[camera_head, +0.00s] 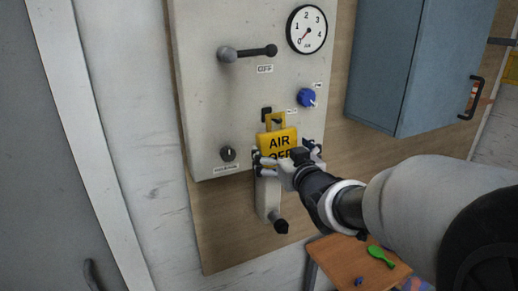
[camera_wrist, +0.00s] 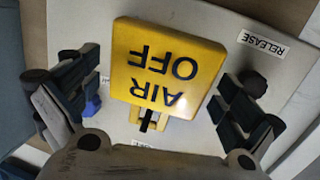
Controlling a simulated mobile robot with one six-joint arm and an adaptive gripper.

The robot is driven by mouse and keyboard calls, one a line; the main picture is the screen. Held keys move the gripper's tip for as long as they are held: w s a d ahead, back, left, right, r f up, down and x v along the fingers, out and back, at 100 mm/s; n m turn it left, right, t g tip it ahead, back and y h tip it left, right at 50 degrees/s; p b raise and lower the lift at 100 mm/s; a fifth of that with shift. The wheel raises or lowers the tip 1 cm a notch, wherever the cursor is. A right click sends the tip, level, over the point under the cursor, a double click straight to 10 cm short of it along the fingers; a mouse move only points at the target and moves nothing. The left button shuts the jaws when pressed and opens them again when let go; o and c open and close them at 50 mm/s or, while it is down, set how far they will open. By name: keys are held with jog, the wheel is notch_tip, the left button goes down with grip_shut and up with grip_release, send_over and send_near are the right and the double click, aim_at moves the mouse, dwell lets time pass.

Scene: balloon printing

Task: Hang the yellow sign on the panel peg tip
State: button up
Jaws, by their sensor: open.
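The yellow sign (camera_head: 276,140) reads "AIR OFF" and is upright against the lower right of the panel. Its yellow loop (camera_head: 275,120) is at the black peg (camera_head: 266,113). In the wrist view the sign (camera_wrist: 168,62) appears upside down, and the black peg (camera_wrist: 148,118) appears to pass through its loop. My gripper (camera_head: 287,157) is at the sign's lower part, partly covering its lettering. In the wrist view my gripper (camera_wrist: 158,78) is open, with one finger on each side of the sign and visible gaps between. The exact loop-to-peg contact is partly hidden.
The panel (camera_head: 210,100) carries a black lever (camera_head: 250,52), a gauge (camera_head: 306,29), a blue knob (camera_head: 306,97) and a black knob (camera_head: 228,154). A pale lever (camera_head: 267,197) hangs below the sign. A blue cabinet (camera_head: 415,65) stands right; a wooden table (camera_head: 338,262) is below.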

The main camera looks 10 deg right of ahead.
jog(key=s+d+r, duration=0.1)
jog(key=s, duration=0.9)
jog(key=s+d+f+m+g+h+b, duration=0.1)
jog(key=s+d+f+g+h+b, duration=0.15)
jog(key=s+f+b, duration=0.4)
jog(key=s+d+f+m+g+h+b, duration=0.2)
jog(key=s+f+g+b, duration=0.1)
jog(key=f, duration=0.6)
jog(key=s+a+f+g+y+b, duration=0.1)
jog(key=s+a+f+g+b, duration=0.1)
jog(key=s+f, duration=0.5)
jog(key=s+a+f+g+y+b, duration=0.1)
jog(key=s+a+f+g+b, duration=0.2)
jog(key=s+f, duration=0.4)
jog(key=s+g+b, duration=0.1)
jog(key=s, duration=0.2)
jog(key=shift+f+n+g, duration=0.2)
jog(key=shift+n+g, duration=0.15)
jog(key=shift+n, duration=0.05)
jog(key=shift+a, duration=0.1)
dwell(3.2)
